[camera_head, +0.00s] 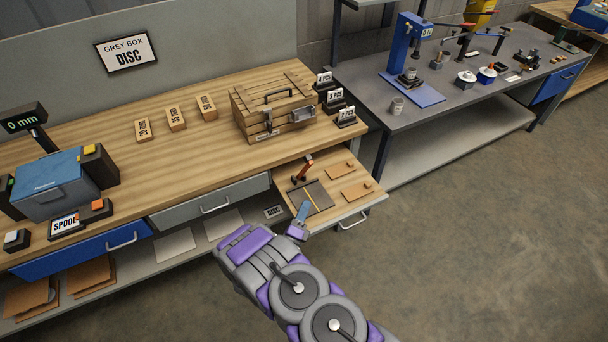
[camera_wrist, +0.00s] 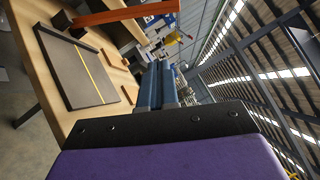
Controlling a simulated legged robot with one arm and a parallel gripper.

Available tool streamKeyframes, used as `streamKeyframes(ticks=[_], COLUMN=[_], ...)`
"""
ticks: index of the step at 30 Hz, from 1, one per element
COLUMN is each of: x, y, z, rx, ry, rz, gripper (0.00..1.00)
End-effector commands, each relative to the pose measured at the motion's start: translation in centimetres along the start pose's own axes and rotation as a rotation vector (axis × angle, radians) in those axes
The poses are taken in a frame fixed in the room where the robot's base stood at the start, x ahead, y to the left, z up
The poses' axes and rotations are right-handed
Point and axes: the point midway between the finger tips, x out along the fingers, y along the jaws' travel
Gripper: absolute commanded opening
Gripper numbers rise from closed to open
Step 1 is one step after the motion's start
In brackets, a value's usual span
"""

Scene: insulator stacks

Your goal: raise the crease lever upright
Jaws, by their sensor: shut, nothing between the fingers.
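The crease lever (camera_head: 303,168) is an orange bar at the far left corner of a dark creasing board (camera_head: 325,190) with a yellow line across it. The lever stands up from its dark pivot, leaning a little; I cannot tell if it is fully upright. In the wrist view the lever (camera_wrist: 120,14) runs across the top, away from the board (camera_wrist: 75,75). My gripper (camera_head: 303,206) is over the board's near edge, apart from the lever. Its blue fingers (camera_wrist: 155,88) are shut and empty.
The board lies on a pull-out wooden shelf (camera_head: 347,207) with brown pieces (camera_head: 355,190) to its right. A wooden box (camera_head: 275,105) stands on the bench behind. A grey drawer (camera_head: 210,202) is left of the shelf. The floor to the right is clear.

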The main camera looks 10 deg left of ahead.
Motion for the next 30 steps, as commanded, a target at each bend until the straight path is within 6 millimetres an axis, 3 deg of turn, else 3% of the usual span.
streamKeyframes(ticks=[6,11,27,30], x=[-2.2,-1.5,8.0,8.8], y=[-0.4,-0.6,-1.6,-1.6], z=[-0.6,-0.6,-0.2,1.4], rx=[0.031,0.037,0.037,0.039], ry=[-0.058,-0.063,-0.059,-0.064], rz=[-0.095,-0.106,-0.105,-0.105], gripper=[0.0,0.0,0.0,0.0])
